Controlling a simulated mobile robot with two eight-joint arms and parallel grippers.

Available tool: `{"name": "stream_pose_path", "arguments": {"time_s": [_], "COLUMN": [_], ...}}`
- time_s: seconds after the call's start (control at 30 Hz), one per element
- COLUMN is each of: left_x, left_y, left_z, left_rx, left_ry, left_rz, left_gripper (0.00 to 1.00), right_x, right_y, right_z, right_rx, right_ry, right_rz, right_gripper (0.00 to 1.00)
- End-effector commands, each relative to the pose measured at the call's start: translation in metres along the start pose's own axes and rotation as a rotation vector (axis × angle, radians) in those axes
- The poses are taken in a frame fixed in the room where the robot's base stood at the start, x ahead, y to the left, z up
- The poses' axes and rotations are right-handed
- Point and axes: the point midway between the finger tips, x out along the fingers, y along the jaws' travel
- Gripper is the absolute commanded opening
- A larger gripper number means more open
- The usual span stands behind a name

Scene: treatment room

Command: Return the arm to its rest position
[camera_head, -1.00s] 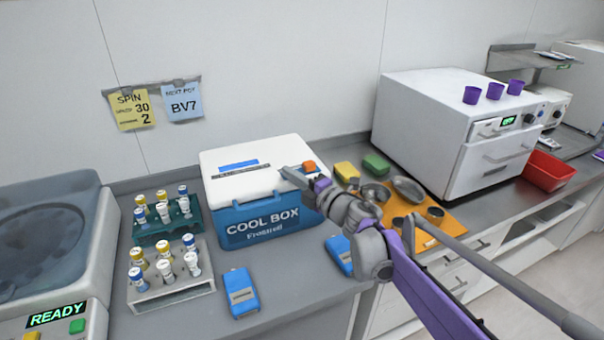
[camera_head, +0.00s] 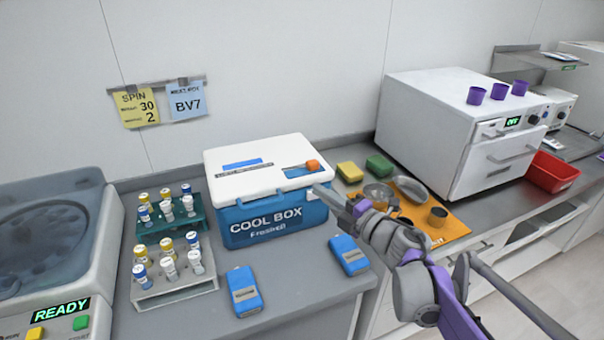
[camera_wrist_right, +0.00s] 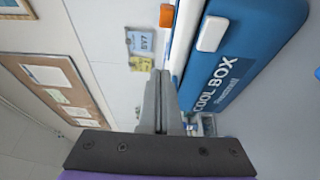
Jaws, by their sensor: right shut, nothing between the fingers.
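My right gripper (camera_head: 322,191) is in front of the right end of the cool box, with its arm coming in from the lower right. In the right wrist view its fingers (camera_wrist_right: 159,100) are together with nothing between them. The blue cool box (camera_head: 270,219) with a white lid stands on the counter, and its side also shows in the wrist view (camera_wrist_right: 240,60). An orange block (camera_head: 313,165) is on the right end of the lid. I cannot tell from the pictures whether the fingers touch the box. My left gripper is not in view.
Two blue packs (camera_head: 244,291) lie on the counter before the box. Racks of capped vials (camera_head: 178,291) stand to its left, beside a centrifuge (camera_head: 50,230). An orange mat (camera_head: 455,229) with metal dishes lies right, before a white oven (camera_head: 430,130). A red bin (camera_head: 552,172) is farther right.

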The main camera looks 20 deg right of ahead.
Motion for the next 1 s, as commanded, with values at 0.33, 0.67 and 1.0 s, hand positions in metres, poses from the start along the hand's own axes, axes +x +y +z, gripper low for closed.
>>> {"name": "stream_pose_path", "arguments": {"time_s": [0.33,0.67,1.0], "left_x": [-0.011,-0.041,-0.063], "left_y": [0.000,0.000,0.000], "left_z": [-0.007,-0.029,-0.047], "left_rx": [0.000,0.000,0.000], "left_ry": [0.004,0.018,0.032], "left_rz": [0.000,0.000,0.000], "left_gripper": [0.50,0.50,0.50], "right_x": [-0.009,-0.098,-0.195], "right_y": [0.024,-0.034,-0.143], "right_z": [0.007,-0.006,-0.134], "right_rx": [0.173,0.941,1.518], "right_ry": [-0.189,-0.768,-1.095], "right_rz": [0.063,-0.024,-0.504], "right_gripper": [0.00,0.00,0.00]}}
